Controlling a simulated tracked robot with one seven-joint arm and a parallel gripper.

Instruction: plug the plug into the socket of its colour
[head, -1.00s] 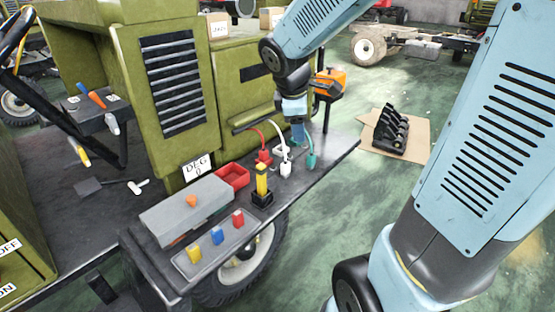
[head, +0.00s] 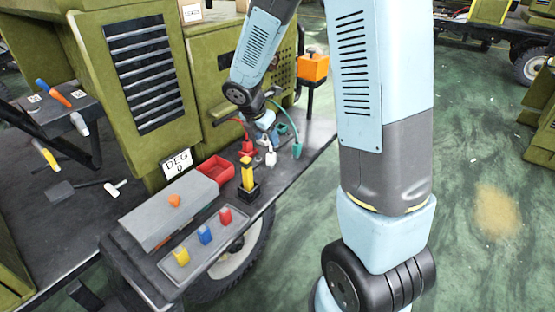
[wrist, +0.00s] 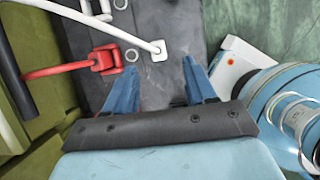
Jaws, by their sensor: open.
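Three plugs on cables stand on the dark deck in the head view: a red plug (head: 247,148), a white plug (head: 270,157) and a teal plug (head: 297,150). My gripper (head: 271,136) is low over the deck, close behind the white plug. In the wrist view my gripper (wrist: 160,72) has its two blue fingers apart with nothing between them. The white plug (wrist: 158,50) lies just beyond the fingertips, and the red plug (wrist: 103,60) is to the left. The teal plug is not clear there. I cannot make out which sockets match.
A red bin (head: 215,170), a grey box (head: 170,210), a black-and-yellow post (head: 248,180) and a tray (head: 190,262) with yellow, blue and red blocks crowd the deck's near side. The green cabinet (head: 140,85) stands behind. Open floor (head: 480,200) lies right.

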